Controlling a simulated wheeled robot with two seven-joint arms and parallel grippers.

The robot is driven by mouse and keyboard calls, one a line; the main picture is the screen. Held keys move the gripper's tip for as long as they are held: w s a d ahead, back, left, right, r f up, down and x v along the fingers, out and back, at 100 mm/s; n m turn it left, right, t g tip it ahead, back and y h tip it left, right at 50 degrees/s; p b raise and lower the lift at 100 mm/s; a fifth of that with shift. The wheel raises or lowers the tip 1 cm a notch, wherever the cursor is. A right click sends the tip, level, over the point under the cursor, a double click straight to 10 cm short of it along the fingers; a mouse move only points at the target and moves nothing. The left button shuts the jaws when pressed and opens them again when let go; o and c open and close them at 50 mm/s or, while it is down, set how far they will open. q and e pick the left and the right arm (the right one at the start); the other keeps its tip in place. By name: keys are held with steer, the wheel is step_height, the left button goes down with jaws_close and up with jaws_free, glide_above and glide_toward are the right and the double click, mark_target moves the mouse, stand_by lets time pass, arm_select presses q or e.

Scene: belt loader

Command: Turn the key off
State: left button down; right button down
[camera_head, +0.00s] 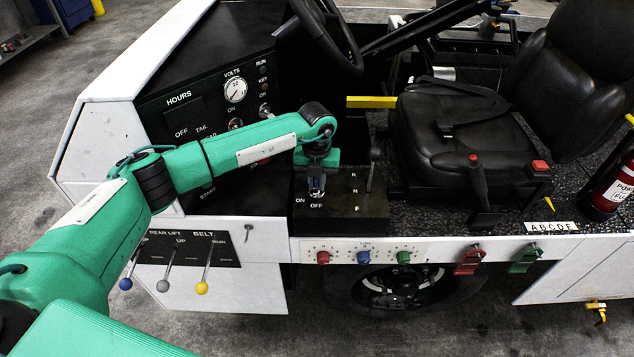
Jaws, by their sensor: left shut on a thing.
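My left gripper (316,187) points down at the black control box (345,205) beside the seat, just above its ON and OFF labels. Its fingers are shut on a small key or switch there, mostly hidden by the fingers, so which way it is turned cannot be told. A small silver knob or switch (264,111) sits on the dark dash panel (205,110), under the words RUN, KEY and a third label. My right gripper is not in view.
A black lever (371,170) stands on the box, right of my gripper. The steering wheel (325,38) is above, the seat (470,125) right. Belt and lift levers (208,262) and coloured knobs (363,258) line the front side. A yellow bar (371,102) lies behind.

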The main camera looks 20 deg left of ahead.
arm_select(q)
steer(key=shift+n, duration=0.6)
steer(key=shift+r, duration=0.1)
steer(key=c, duration=1.4)
jaws_free()
step_height(320, 180, up, 14)
steer(key=b, duration=0.3)
steer(key=shift+b, duration=0.3)
